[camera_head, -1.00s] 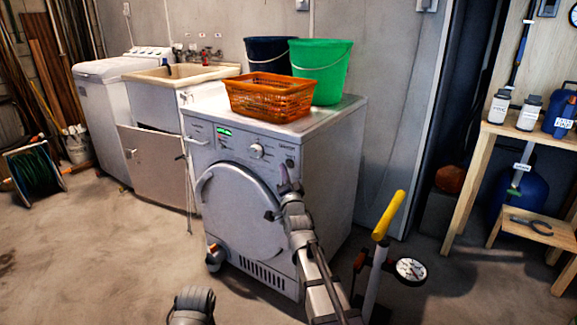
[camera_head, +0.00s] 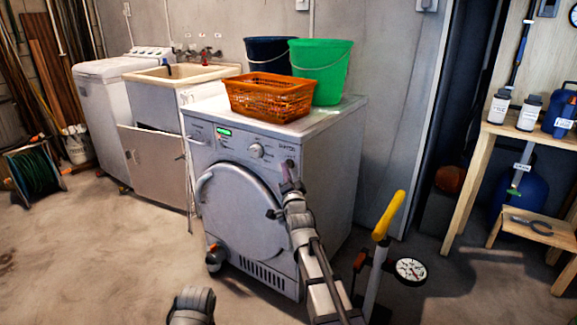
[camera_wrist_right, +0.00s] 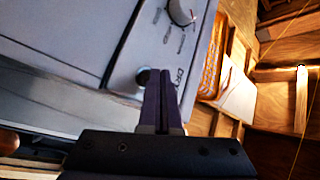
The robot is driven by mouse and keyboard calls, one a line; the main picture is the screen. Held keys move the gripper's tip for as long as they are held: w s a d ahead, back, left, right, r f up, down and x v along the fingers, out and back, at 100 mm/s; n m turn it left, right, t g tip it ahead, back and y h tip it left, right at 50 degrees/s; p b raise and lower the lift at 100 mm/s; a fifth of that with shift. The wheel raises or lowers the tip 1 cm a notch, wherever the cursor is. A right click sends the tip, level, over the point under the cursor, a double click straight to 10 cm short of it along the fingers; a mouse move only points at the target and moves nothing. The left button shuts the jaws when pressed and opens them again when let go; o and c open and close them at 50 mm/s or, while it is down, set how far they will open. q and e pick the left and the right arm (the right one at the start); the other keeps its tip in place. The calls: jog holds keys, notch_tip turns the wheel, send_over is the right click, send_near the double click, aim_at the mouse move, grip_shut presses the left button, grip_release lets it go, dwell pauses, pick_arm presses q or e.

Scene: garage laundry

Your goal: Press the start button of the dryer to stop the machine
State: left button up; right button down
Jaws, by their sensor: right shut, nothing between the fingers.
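The silver dryer (camera_head: 330,170) stands in the middle of the head view, with its round door facing me. Its panel has a lit green display (camera_head: 223,132) and a round knob (camera_head: 256,150). My right gripper (camera_head: 287,165) is shut and empty at the right end of the panel. My left gripper is not in view.
An orange basket (camera_head: 268,98), a green bucket (camera_head: 322,70) and a dark blue bucket (camera_head: 268,54) stand on the dryer. A yellow-handled pump (camera_head: 388,215) with a gauge stands right of my right arm.

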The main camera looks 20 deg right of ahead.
jog(key=shift+w+d, duration=0.2)
jog(key=shift+d, duration=0.15)
dwell(0.7)
dwell(0.4)
jog(key=shift+s+a, duration=0.5)
jog(key=shift+a, duration=0.2)
jog(key=shift+s+a, duration=0.8)
jog(key=shift+a, duration=0.2)
jog(key=shift+s+a, duration=0.75)
jog(key=shift+a, duration=0.2)
